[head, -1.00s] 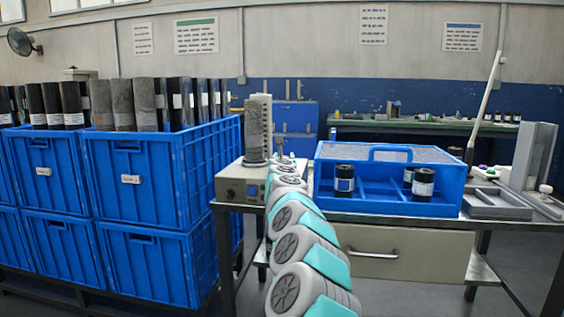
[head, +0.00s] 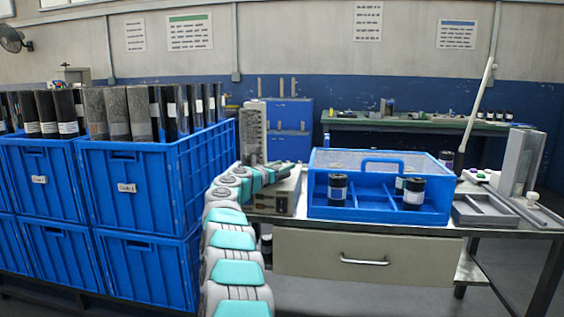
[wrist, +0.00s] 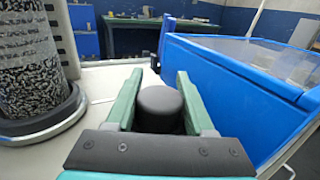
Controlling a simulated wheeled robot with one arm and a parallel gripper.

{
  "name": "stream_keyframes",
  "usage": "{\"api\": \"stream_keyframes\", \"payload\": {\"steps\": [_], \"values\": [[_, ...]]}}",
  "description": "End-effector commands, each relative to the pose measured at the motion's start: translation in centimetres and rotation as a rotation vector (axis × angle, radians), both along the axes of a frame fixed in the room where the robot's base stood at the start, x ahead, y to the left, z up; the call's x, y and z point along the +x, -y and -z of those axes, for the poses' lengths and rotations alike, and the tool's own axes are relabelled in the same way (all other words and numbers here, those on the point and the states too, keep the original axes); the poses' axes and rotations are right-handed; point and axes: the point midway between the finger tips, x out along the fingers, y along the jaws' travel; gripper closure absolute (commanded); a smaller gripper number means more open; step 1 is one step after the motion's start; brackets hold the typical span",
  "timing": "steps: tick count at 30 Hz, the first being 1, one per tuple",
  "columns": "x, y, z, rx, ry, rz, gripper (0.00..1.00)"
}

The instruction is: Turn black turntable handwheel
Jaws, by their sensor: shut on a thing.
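The black handwheel (wrist: 160,101) shows in the wrist view as a round dark knob between the green fingers of my gripper (wrist: 158,100). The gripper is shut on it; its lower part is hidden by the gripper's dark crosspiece. Just left, a speckled roll (wrist: 30,80) stands upright on the black round turntable (wrist: 50,127) of a pale machine. In the head view, the roll (head: 252,135) stands on the machine (head: 285,195) at the bench's left end. My arm covers much of the machine, and the handwheel cannot be made out there.
A blue divided bin (head: 330,206) with dark rolls stands right of the machine; its wall (wrist: 215,85) is close to the right finger. Stacked blue crates (head: 140,195) of rolls stand left. Grey trays (head: 485,212) lie at the bench's right end.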

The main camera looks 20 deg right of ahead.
Motion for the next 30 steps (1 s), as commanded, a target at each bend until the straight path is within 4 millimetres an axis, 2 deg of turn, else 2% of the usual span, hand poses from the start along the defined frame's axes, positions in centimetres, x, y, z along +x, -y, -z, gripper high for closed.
{"api": "stream_keyframes", "payload": {"steps": [19, 20, 27, 30], "values": [[-0.11, 0.1, -0.06, -0.001, 0.0, 0.033, 1.0], [-0.11, 0.1, -0.06, -0.001, 0.0, 0.033, 0.43], [-0.09, 0.08, -0.05, -0.001, 0.0, 0.032, 0.16], [-0.09, 0.06, -0.04, -0.001, 0.0, 0.032, 0.16]]}}
